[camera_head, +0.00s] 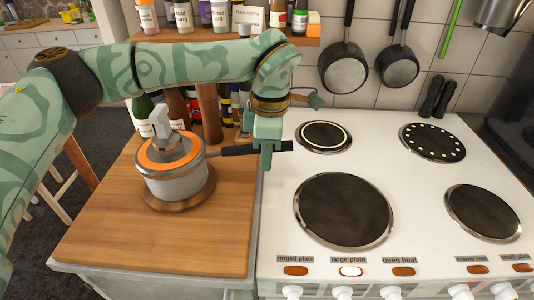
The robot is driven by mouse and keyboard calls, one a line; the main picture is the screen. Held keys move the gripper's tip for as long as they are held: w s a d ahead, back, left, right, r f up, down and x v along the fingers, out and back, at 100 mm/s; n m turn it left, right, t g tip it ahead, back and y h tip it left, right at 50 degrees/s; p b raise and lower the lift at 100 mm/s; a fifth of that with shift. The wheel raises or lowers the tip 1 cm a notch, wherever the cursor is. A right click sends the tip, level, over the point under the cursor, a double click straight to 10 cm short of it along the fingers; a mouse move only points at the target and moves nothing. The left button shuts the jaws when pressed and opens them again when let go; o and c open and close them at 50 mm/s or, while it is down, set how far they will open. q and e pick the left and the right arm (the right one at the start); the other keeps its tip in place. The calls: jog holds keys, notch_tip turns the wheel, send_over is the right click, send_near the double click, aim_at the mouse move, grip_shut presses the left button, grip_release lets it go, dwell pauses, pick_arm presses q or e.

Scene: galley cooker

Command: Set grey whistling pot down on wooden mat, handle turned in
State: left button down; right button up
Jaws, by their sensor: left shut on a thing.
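The grey whistling pot (170,184) has an orange ring on its lid and a grey knob or whistle on top. It is upright over the round wooden mat (207,192), whose brown rim shows around its base. I cannot tell whether it touches the mat or hangs just above it. Its black handle (232,151) points right, with its tip over the cooker's left edge. My left gripper (267,160) comes down from above and is shut on the handle near its outer end. My right gripper is not in view.
The white cooker (272,240) with several dark hotplates stands right of the wooden counter (140,245). Bottles (176,108) stand close behind the pot. Two pans (343,68) hang on the tiled wall. The front of the counter is clear.

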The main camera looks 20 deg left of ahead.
pick_arm(q)
jog(key=shift+r, duration=0.1)
jog(key=c, duration=1.3)
grip_release()
jog(key=shift+o, duration=0.2)
jog(key=r+p, duration=0.1)
jog(key=r, duration=0.2)
jog(key=r+p, duration=0.1)
jog(key=r, duration=0.3)
jog(key=r+p, duration=0.1)
jog(key=r, duration=0.3)
jog(key=shift+d+r+p, duration=0.25)
jog(key=shift+d+p, duration=0.05)
jog(key=shift+r, duration=0.25)
